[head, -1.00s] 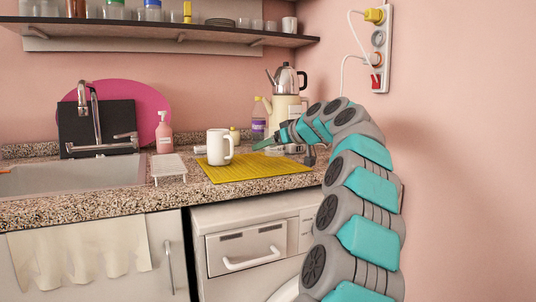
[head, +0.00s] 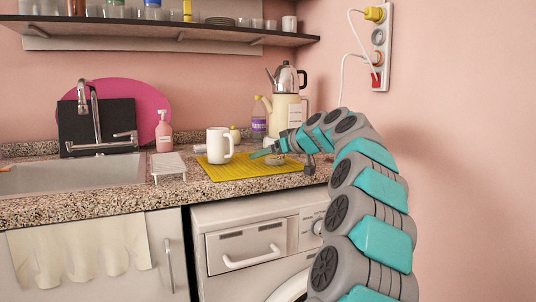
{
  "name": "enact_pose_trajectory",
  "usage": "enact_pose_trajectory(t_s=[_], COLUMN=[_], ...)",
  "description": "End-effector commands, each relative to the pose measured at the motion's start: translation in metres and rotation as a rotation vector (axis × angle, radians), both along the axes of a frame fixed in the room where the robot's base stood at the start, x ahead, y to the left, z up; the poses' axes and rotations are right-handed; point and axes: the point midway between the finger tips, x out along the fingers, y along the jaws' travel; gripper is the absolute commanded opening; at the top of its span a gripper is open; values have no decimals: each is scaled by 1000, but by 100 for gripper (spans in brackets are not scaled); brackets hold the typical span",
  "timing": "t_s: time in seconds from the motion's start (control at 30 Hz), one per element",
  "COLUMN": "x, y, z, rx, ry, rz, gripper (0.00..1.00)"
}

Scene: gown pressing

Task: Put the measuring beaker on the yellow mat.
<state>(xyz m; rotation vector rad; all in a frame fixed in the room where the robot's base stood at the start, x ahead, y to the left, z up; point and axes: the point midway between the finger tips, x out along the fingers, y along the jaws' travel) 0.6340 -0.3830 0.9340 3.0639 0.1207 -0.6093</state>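The yellow mat (head: 240,173) lies on the speckled counter. A white mug-like vessel (head: 217,147) with a handle on its right stands upright at the mat's left back part; I cannot tell whether it is the measuring beaker. My gripper (head: 263,154) is low over the right part of the mat, pointing left, apart from the white vessel. A small pale, greyish object (head: 275,160) shows just under the gripper, partly hidden; it may be the beaker, but it is too small to tell. Whether the fingers are open or shut is unclear.
A white rack (head: 168,163) and a pink soap bottle (head: 163,132) stand left of the mat, beside the sink (head: 75,175). A cream appliance (head: 284,115), a kettle (head: 287,78) and a purple-labelled bottle (head: 258,122) stand behind. The mat's front left is clear.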

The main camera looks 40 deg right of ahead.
Motion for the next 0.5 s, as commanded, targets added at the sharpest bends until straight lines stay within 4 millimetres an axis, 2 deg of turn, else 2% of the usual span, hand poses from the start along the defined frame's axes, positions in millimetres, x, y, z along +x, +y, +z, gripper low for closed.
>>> enact_pose_trajectory(t_s=[0.33,0.5], x=[0,-24], y=[0,-2], z=[5,14], rx=[0,-1], ry=[1,-5], rz=[0,-3], gripper=[100,100])
